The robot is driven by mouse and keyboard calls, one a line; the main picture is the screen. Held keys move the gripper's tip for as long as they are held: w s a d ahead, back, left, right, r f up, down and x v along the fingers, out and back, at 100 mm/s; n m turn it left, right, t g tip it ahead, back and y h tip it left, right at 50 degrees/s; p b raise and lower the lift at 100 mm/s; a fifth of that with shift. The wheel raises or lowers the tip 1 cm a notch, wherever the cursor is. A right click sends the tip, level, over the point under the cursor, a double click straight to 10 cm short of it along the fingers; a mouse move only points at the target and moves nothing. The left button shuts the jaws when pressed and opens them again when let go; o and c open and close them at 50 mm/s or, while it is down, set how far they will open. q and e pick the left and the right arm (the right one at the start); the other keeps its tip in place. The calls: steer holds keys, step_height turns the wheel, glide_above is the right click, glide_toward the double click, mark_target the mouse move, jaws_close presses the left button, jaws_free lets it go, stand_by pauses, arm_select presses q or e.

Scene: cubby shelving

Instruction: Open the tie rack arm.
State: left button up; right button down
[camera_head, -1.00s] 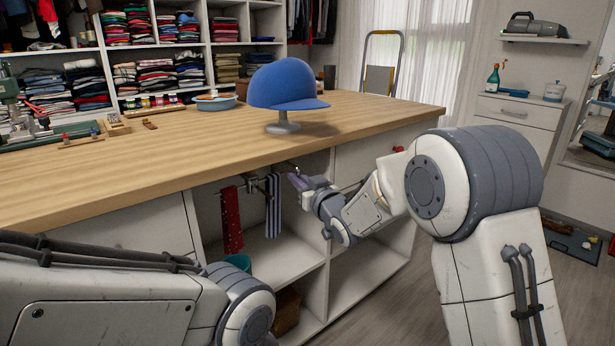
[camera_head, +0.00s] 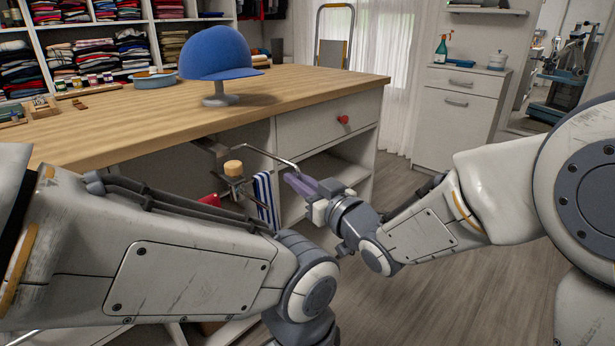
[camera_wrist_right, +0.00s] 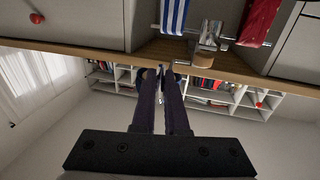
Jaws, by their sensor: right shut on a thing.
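The tie rack hangs under the wooden worktop, its metal bracket and round wooden knob (camera_head: 233,168) showing in the head view. A thin bent metal tie rack arm (camera_head: 262,153) reaches right from under the worktop edge to my right gripper (camera_head: 290,178). That gripper's purple fingers are shut on the arm near its end. A blue-and-white striped tie (camera_head: 266,192) hangs left of the gripper; a red tie (camera_head: 210,200) is mostly hidden behind my left arm. The right wrist view shows the fingers (camera_wrist_right: 160,85), the striped tie (camera_wrist_right: 175,15) and red tie (camera_wrist_right: 259,20). My left gripper is out of view.
A blue cap (camera_head: 220,53) stands on a stand on the worktop (camera_head: 150,115). A drawer with a red knob (camera_head: 343,119) is behind and right of the gripper. Open floor (camera_head: 480,270) lies to the right. My left arm crosses close in front of the cubbies.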

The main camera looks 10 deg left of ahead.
steer(key=shift+s, duration=0.1)
steer(key=c, duration=1)
jaws_free()
steer(key=shift+o, duration=0.2)
steer(key=b+v, duration=0.3)
steer(key=v, duration=0.7)
steer(key=shift+d, duration=0.2)
steer(key=shift+s, duration=0.1)
